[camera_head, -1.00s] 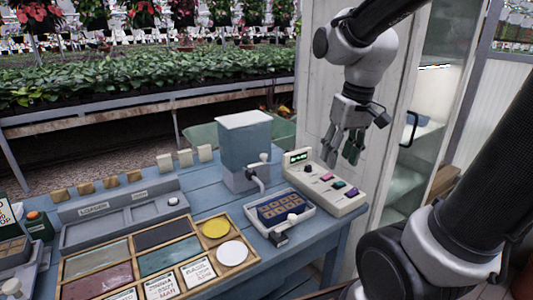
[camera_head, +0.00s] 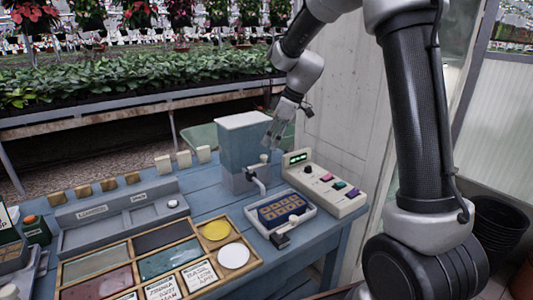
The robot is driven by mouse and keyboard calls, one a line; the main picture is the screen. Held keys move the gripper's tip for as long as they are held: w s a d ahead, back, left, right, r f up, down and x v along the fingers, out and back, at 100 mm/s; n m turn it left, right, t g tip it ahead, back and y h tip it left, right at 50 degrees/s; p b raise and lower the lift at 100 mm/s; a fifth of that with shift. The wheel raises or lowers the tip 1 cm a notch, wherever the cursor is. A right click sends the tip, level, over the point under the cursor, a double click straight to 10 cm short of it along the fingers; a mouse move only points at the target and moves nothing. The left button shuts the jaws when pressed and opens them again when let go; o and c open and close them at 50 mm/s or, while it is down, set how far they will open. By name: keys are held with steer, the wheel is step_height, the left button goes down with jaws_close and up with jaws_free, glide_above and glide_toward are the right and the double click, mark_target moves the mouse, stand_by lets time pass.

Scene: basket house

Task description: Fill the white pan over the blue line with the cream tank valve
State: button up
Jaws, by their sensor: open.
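A blue-grey tank (camera_head: 238,150) with a cream top stands at the back of the blue table. Its cream valve (camera_head: 263,158) and bent spout (camera_head: 258,184) are on its right front side. The white pan (camera_head: 309,212) sits below and right of the spout, with a dark handle toward the front. Inside it are a blue area and a tan grid of cells; I cannot make out a separate blue line or water. My gripper (camera_head: 268,142) is open and empty, pointing down beside the tank's upper right edge, close above the valve. I cannot tell whether it touches.
A cream control box (camera_head: 325,185) with a green display and coloured buttons stands right of the pan. A wooden sectioned tray (camera_head: 150,262) with yellow and white discs lies at the front left. A grey labelled stand (camera_head: 118,215) is behind it. A white wall panel is behind my gripper.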

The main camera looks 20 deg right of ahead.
mark_target(265, 156)
steer(key=x, duration=0.6)
steer(key=shift+f, duration=0.1)
jaws_close()
